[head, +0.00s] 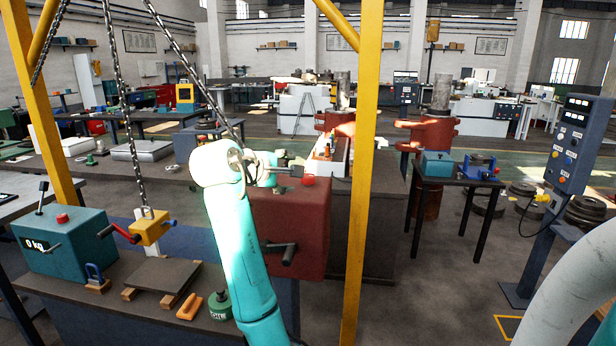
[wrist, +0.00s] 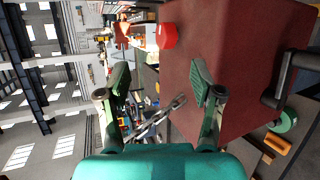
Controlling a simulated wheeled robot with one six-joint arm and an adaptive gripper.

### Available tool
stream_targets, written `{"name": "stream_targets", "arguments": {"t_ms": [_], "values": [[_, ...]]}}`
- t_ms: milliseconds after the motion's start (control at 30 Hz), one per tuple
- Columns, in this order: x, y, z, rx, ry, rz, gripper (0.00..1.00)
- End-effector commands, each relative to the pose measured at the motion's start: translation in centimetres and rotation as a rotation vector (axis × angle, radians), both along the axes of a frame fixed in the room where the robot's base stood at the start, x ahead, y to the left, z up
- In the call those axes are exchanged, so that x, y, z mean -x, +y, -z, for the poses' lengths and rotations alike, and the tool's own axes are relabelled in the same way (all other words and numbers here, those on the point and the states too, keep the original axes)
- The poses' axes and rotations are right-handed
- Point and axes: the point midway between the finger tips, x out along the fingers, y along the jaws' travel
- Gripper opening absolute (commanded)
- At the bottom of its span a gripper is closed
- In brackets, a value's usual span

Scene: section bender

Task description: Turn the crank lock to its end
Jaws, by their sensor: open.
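A dark crank handle (head: 280,250) sticks out from the front of a dark red box (head: 310,225); I take it to be the crank lock. In the wrist view the crank (wrist: 285,82) is at the right edge, beside the red box face (wrist: 240,60). A red round knob (head: 308,180) sits at the box's top edge and also shows in the wrist view (wrist: 167,36). My gripper (wrist: 160,88) is open and empty, its fingers apart near the box's upper edge. It is clear of the crank. In the head view my arm partly hides the box.
A teal box (head: 65,245) with a 0 kg display, a yellow block (head: 150,228) on chains and a dark plate (head: 163,275) stand on the left bench. A yellow post (head: 362,170) rises just right of the red box. A control panel (head: 568,150) stands far right.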

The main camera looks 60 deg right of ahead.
Motion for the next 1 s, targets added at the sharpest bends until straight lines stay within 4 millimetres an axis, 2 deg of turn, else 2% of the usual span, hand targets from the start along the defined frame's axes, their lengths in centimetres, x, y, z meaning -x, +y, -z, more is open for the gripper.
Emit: {"name": "stream_targets", "arguments": {"t_ms": [400,600,800,1000], "values": [[0.0,-0.3,0.1,0.036,0.808,-0.335,0.66],[0.0,-0.5,0.2,0.050,1.127,-0.467,0.66],[0.0,-0.6,0.2,0.057,1.278,-0.529,0.66],[0.0,-1.8,0.7,0.055,1.296,-0.535,0.66]]}}
